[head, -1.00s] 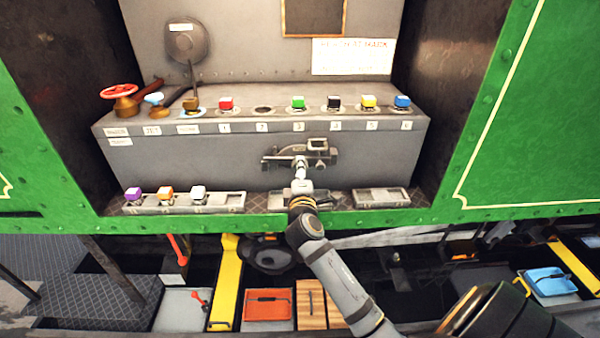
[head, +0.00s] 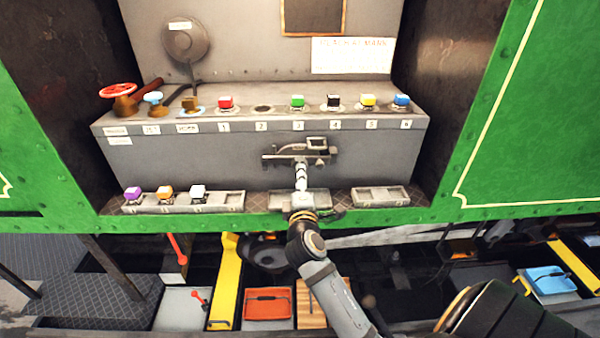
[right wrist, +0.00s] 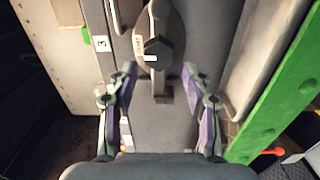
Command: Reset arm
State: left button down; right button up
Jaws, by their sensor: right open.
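A dark grey lever fixture (head: 318,154) is mounted on the front of the grey panel, below labels 2, 3 and 4. In the right wrist view, this fixture (right wrist: 157,50) has a dark faceted knob and a small white label that I cannot read. My right gripper (head: 301,172) is just in front of the fixture, at its lower middle. In the right wrist view, the fingers of my right gripper (right wrist: 159,75) are spread wide, with the fixture's near end in the gap between them. I cannot tell whether either finger touches it. My left gripper is out of view.
Coloured knobs, including a red one (head: 225,102) and a green one (head: 297,100), line the shelf above. A tray (head: 225,200) at lower left holds purple, orange and white knobs. Another tray (head: 380,197) at right looks empty. Green side walls (head: 520,130) flank the recess.

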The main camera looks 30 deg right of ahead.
jog(key=v, duration=0.2)
jog(key=shift+s+a, duration=0.15)
jog(key=shift+s, duration=0.15)
